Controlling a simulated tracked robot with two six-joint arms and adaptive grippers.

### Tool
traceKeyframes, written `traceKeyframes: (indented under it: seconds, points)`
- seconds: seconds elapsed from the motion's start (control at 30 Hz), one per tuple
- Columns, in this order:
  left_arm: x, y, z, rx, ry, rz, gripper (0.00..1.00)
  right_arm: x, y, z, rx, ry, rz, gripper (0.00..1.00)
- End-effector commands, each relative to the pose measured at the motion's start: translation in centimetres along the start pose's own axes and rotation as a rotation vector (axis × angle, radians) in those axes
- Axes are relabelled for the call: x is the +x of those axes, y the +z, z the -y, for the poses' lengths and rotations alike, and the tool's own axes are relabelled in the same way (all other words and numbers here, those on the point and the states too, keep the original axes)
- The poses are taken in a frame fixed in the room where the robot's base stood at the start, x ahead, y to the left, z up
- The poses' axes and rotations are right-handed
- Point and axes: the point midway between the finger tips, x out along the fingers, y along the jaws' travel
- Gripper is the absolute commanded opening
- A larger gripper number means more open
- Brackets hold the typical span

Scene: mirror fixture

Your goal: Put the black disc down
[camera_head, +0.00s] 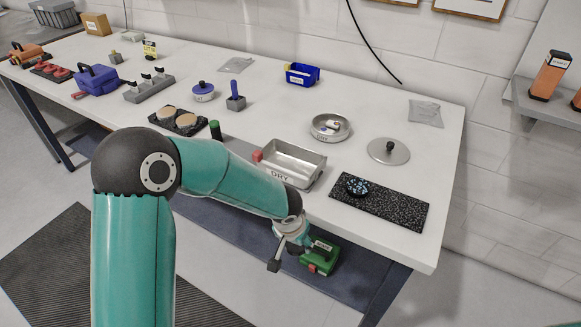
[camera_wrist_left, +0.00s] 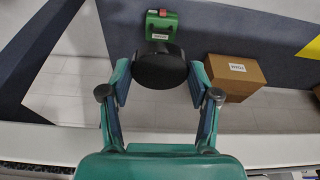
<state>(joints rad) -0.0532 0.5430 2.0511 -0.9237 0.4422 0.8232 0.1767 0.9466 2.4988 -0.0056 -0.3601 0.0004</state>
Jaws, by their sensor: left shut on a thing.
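My left gripper (camera_head: 291,252) hangs off the front edge of the table, left of the green box. In the left wrist view, my left gripper (camera_wrist_left: 160,75) is shut on a round black disc (camera_wrist_left: 159,70), held between its two fingers. I cannot make the disc out clearly in the head view. A black speckled mat (camera_head: 395,208) lies at the table's front right with a dark round piece with pale blue spots (camera_head: 357,186) on it. My right gripper is not in view.
A metal tray marked DRY (camera_head: 290,163), a metal bowl (camera_head: 330,127) and a grey round lid (camera_head: 388,151) stand on the white table (camera_head: 425,160). Below the tabletop are a green box (camera_head: 321,258) and, in the wrist view, a cardboard box (camera_wrist_left: 236,76). The mat's right part is bare.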

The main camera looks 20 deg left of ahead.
Motion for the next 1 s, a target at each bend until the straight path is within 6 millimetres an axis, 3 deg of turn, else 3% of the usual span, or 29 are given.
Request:
traceKeyframes:
  seconds: [0.37,0.57,0.77,1.0]
  points:
    - [-0.1,0.6,1.0,-0.077,-0.023,0.003,0.24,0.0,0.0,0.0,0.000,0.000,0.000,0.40]
    - [-0.9,1.1,3.4,-0.324,-0.092,0.002,0.24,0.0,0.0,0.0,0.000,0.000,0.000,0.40]
    - [-4.9,-0.8,8.6,-0.861,-0.247,-0.017,0.24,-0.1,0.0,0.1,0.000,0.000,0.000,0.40]
    - [-12.9,-3.8,12.2,-1.500,-0.412,-0.020,0.24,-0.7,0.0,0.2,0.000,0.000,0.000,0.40]
